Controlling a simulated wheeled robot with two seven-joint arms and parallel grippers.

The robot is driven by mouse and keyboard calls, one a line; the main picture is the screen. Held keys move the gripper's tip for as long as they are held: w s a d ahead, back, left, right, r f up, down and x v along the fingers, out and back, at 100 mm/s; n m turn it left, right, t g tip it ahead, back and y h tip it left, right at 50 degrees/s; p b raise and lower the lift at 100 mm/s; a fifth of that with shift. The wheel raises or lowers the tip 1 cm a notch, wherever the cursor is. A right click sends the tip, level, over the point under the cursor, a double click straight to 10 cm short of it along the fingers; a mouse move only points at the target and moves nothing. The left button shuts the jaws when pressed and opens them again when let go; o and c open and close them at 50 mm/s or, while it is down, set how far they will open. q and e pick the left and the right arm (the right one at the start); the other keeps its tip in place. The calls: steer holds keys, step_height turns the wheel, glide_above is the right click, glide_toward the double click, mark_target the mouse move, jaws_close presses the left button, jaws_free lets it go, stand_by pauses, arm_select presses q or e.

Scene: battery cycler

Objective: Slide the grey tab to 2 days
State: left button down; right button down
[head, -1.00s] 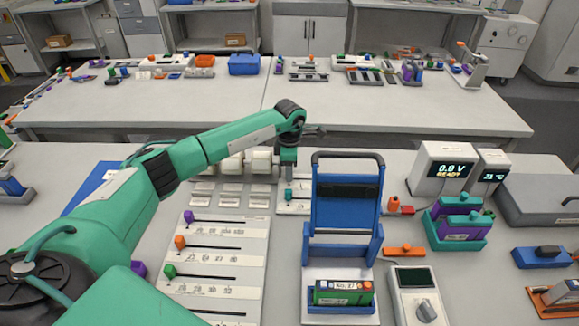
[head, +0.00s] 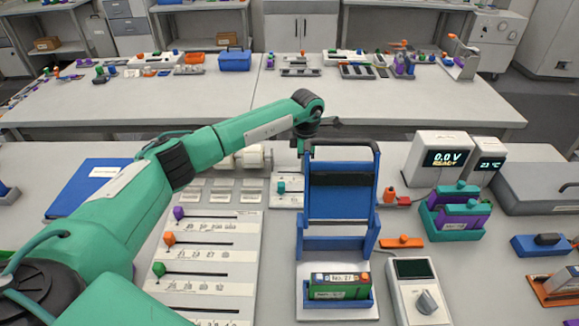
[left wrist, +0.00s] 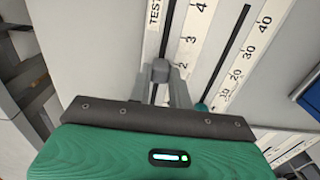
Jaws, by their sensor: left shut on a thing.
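In the left wrist view the grey tab (left wrist: 160,68) sits in a dark slot beside a scale marked 2, 3 and 4. It is about level with the 2 (left wrist: 184,66); exact alignment is hard to judge. The word TEST is by the slot's other side. My left gripper (left wrist: 162,86) is shut on the grey tab, one finger on each side. In the head view my left gripper (head: 303,148) is over the back of the small slider board (head: 287,202), partly behind the blue frame, and the grey tab is hidden. My right gripper is not in view.
A teal tab (left wrist: 201,107) sits in the neighbouring slot, close to my fingers. The blue frame (head: 340,195) stands close to my wrist. A larger slider board (head: 205,265) with purple, orange and green tabs lies to the left. White rollers (head: 250,158) are behind.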

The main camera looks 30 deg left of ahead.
arm_select(q)
steer(key=shift+w+d, duration=0.15)
steer(key=shift+d, duration=0.1)
steer(key=shift+a, duration=0.1)
steer(key=c, duration=1.3)
jaws_free()
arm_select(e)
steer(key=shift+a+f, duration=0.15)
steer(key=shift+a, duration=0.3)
arm_select(q)
steer(key=shift+r, duration=0.15)
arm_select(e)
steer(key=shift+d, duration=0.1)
arm_select(q)
steer(key=shift+r, duration=0.35)
step_height(320, 180, up, 5)
steer(key=shift+b, duration=0.85)
steer(key=shift+r+b, duration=0.6)
steer(key=shift+r, duration=3.35)
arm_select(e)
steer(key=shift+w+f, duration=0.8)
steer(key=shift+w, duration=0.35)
